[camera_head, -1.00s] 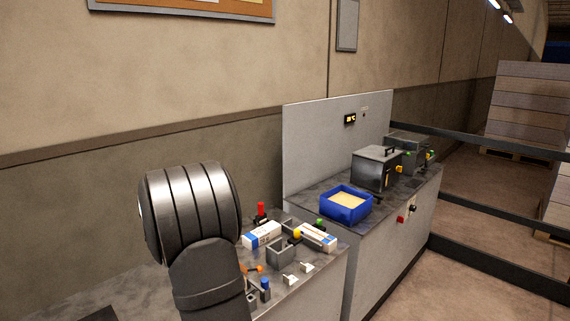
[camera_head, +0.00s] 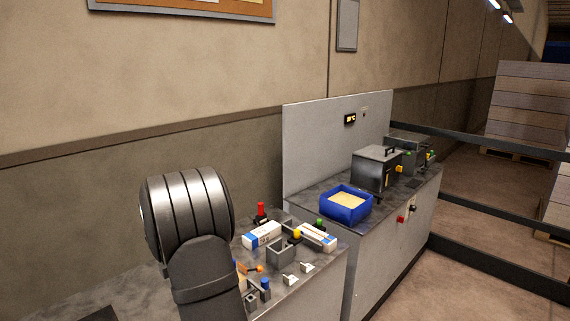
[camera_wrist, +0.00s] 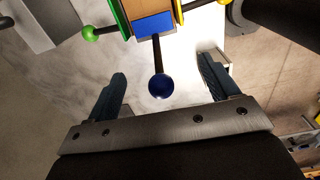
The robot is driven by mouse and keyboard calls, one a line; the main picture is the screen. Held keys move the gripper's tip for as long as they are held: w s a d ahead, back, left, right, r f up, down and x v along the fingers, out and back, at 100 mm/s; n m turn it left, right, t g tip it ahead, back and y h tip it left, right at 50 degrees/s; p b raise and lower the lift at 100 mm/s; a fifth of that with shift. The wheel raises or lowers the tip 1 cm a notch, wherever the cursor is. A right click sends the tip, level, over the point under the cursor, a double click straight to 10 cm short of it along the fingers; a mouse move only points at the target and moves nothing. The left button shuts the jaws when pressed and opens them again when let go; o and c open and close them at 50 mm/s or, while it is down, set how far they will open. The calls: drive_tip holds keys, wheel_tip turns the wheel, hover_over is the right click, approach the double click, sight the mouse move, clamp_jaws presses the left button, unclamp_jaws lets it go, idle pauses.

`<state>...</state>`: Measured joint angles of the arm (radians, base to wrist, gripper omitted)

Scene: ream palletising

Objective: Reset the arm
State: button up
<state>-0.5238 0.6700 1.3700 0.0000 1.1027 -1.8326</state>
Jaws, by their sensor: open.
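My gripper (camera_wrist: 162,88) shows in the wrist view with its two dark fingers spread apart. It is open. A blue ball-ended lever (camera_wrist: 161,86) shows between the fingertips in the picture; I cannot tell how far below them it is. A blue block (camera_wrist: 154,24) sits at the lever's base, with a green-knobbed lever (camera_wrist: 91,33) to its left. In the head view my arm stands at the left of the bench, and the gripper itself is hidden there.
In the head view two white-and-blue cartons (camera_head: 262,235) lie on the near bench beside a grey open holder (camera_head: 280,253). A red-topped post (camera_head: 261,211) stands behind. A blue bin (camera_head: 346,205) and a grey box machine (camera_head: 377,168) stand on the far bench.

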drive_tip(key=shift+s+a+f, duration=0.2)
drive_tip(key=shift+s+a, duration=0.1)
drive_tip(key=shift+w+d+r, duration=0.3)
drive_tip(key=shift+w+r, duration=0.05)
drive_tip(key=shift+r, duration=0.2)
wheel_tip(320, 180, up, 6)
drive_tip(key=shift+r, duration=0.25)
wheel_tip(320, 180, down, 7)
drive_tip(key=shift+f, duration=0.1)
wheel_tip(320, 180, up, 11)
drive_tip(key=s+m+t, duration=0.1)
drive_tip(key=s+m, duration=0.1)
drive_tip(key=m, duration=0.7)
drive_tip(key=shift+s+d+r+m+y, duration=0.2)
drive_tip(key=shift+s+d+m+y, duration=0.2)
